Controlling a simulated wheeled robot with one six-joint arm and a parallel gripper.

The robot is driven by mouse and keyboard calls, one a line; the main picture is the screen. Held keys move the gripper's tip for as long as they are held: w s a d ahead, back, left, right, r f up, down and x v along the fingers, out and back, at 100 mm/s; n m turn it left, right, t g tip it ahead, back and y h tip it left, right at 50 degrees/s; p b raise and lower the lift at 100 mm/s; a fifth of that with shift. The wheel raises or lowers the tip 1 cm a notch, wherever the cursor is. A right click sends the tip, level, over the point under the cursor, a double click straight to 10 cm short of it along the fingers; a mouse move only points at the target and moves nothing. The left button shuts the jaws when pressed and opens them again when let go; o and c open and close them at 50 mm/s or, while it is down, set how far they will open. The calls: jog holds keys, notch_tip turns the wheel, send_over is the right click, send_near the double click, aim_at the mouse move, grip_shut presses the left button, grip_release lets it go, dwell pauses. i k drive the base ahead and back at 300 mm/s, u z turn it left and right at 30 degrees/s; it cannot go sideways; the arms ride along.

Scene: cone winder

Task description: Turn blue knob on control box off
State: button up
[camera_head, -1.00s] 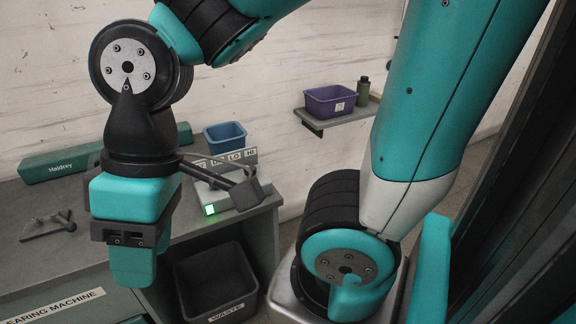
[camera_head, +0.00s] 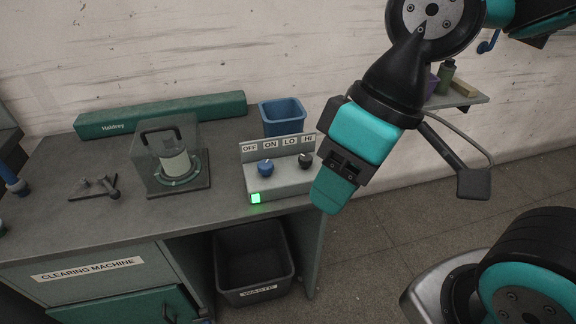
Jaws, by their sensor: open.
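The control box (camera_head: 280,182) is a grey box near the right end of the bench, with a back plate labelled OFF, ON, LO and HI. The blue knob (camera_head: 265,167) is on its left half, below the OFF and ON labels; its pointer seems turned toward ON. A black knob (camera_head: 305,160) is on the right half, below LO and HI. A green light (camera_head: 255,198) glows on the front. My gripper (camera_head: 333,190) is just right of the box in the picture, pointing down, open and apart from the blue knob. It covers the box's right edge.
A clear-covered device (camera_head: 176,162) stands left of the box, with a dark metal tool (camera_head: 93,187) further left. A blue bin (camera_head: 282,117) and long green case (camera_head: 160,114) are behind. A waste bin (camera_head: 255,291) is below. The bench front is clear.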

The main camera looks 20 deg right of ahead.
aim_at(265, 167)
jog(key=z, duration=0.55)
jog(key=k, duration=1.3)
jog(key=u, duration=0.05)
jog(key=i, duration=0.6)
jog(key=u, duration=0.75)
jog(key=i, duration=1.1)
jog(key=z, duration=0.4)
